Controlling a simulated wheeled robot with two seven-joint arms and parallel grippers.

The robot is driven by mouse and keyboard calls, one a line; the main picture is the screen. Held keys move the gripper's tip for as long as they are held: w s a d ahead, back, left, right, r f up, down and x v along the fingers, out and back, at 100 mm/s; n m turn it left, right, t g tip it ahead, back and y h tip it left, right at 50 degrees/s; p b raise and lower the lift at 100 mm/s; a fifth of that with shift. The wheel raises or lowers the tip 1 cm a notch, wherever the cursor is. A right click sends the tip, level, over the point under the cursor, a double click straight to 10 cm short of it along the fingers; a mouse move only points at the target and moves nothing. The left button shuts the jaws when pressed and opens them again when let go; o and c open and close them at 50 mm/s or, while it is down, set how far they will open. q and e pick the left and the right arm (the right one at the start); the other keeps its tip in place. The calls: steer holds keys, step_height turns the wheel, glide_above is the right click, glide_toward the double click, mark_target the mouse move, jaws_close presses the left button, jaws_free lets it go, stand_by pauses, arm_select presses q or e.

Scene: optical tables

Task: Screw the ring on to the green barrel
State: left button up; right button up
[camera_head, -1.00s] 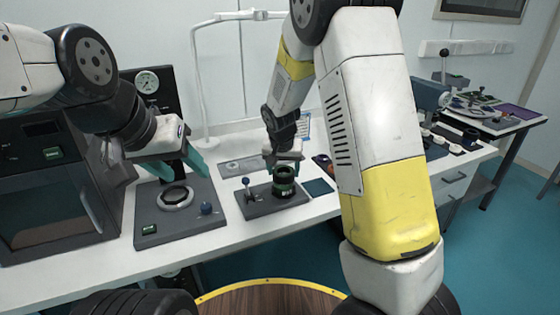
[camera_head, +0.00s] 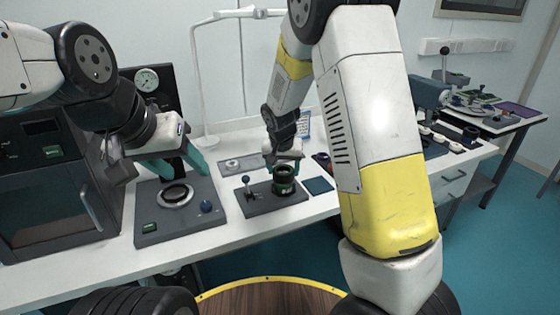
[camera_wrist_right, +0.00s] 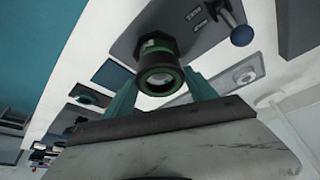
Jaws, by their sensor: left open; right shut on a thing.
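The green barrel (camera_head: 284,189) stands upright in a dark fixture. The dark ring (camera_head: 284,171) sits at its top. In the right wrist view the barrel's green lower part (camera_wrist_right: 157,44) shows beyond the dark ring (camera_wrist_right: 161,61), around an open bore with a green band. My right gripper (camera_head: 284,166) points down over them, its teal fingers shut on the ring from both sides. It also shows in the right wrist view (camera_wrist_right: 161,88). The thread is hidden. My left gripper (camera_head: 178,168) is open and empty above a pale metal ring-shaped part (camera_head: 175,195).
The barrel's fixture (camera_head: 262,205) has a blue-knobbed lever (camera_head: 246,181). Left of it lies a dark plate (camera_head: 150,222) with a blue knob (camera_head: 206,206). An oven-like box (camera_head: 60,205) stands further left.

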steer(key=shift+f, duration=0.5)
stand_by(1.1)
steer(key=m, duration=0.1)
steer(key=m+h, duration=0.1)
steer(key=m, duration=0.1)
steer(key=shift+a+m+g, duration=0.2)
steer(key=shift+m+g, duration=0.1)
steer(key=m, duration=0.2)
steer(key=m+g+h, duration=0.1)
steer(key=m, duration=0.1)
steer(key=shift+w+d+h, duration=0.1)
steer(key=shift+h, duration=0.2)
steer(key=m+g, duration=0.1)
steer(key=m, duration=0.2)
steer(key=m+g+h, duration=0.1)
steer(key=m, duration=0.2)
steer(key=shift+d+m, duration=0.2)
steer(key=shift+m, duration=0.1)
steer(key=m+g, duration=0.1)
steer(key=m, duration=0.1)
steer(key=shift+f+m, duration=0.1)
steer(key=shift+m, duration=0.3)
steer(key=shift+c, duration=0.6)
steer(key=shift+s+g, duration=0.2)
steer(key=shift+g, duration=0.1)
steer(key=shift+c, duration=0.9)
steer(key=o, duration=1.7)
steer(key=shift+d, duration=0.1)
steer(key=shift+c, duration=0.7)
